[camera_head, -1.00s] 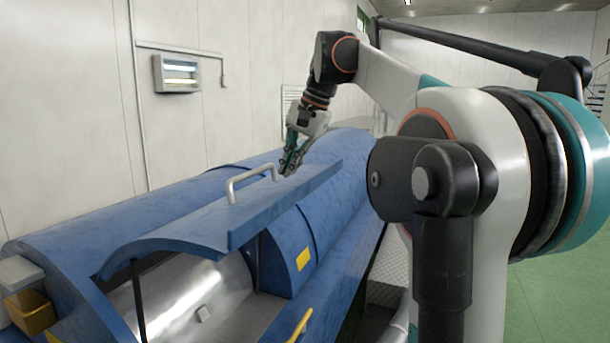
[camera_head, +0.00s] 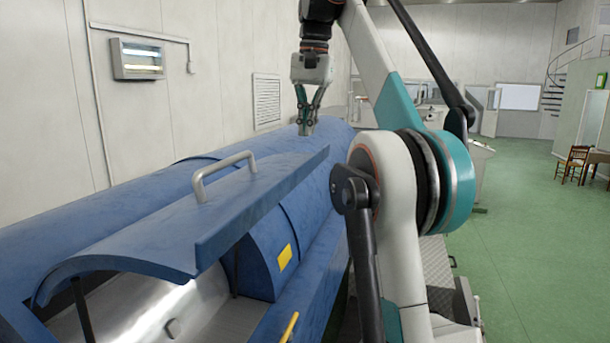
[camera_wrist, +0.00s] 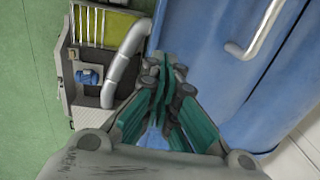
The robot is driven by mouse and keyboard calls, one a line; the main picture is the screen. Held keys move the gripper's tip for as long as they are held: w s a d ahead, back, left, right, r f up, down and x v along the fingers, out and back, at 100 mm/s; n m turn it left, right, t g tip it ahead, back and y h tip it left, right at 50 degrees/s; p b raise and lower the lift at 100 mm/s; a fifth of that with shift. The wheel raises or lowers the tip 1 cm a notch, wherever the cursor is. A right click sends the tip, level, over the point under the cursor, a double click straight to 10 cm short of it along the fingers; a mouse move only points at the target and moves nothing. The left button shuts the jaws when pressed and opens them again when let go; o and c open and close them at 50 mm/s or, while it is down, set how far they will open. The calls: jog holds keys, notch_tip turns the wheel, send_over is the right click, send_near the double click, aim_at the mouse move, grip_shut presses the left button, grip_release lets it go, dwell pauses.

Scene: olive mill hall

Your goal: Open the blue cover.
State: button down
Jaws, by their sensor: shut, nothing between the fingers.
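The blue cover (camera_head: 185,226) is a curved panel with a light grey bar handle (camera_head: 222,173) on top. It stands raised over the blue machine body (camera_head: 330,205), and the bright metal trough (camera_head: 140,306) shows beneath it. The cover's handle also shows at the upper right of the wrist view (camera_wrist: 262,35). My gripper (camera_head: 306,130) points down beyond the cover's far end, apart from the handle. Its green fingers (camera_wrist: 168,95) are together and hold nothing. Whether the fingertips touch the blue body behind is unclear.
A yellow bar (camera_head: 289,327) sticks up at the machine's near edge. A thin dark strut (camera_head: 82,310) stands under the cover. A wall with a lamp (camera_head: 138,59) runs along the left. Green floor (camera_head: 530,240) is open to the right.

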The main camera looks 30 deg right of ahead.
aim_at(303, 168)
jog(key=f, duration=0.6)
jog(key=w+f, duration=0.1)
jog(key=f, duration=0.2)
jog(key=shift+a+f, duration=0.35)
jog(key=shift+f, duration=0.05)
jog(key=shift+s+f, duration=0.1)
jog(key=shift+f, duration=0.25)
notch_tip(303, 168, down, 10)
jog(key=s+d+t+y+b, duration=0.1)
jog(key=s+d+t+b, duration=0.1)
jog(key=b, duration=0.5)
jog(key=shift+s+d+y, duration=0.2)
jog(key=shift+s+y, duration=0.1)
jog(key=shift+s, duration=0.1)
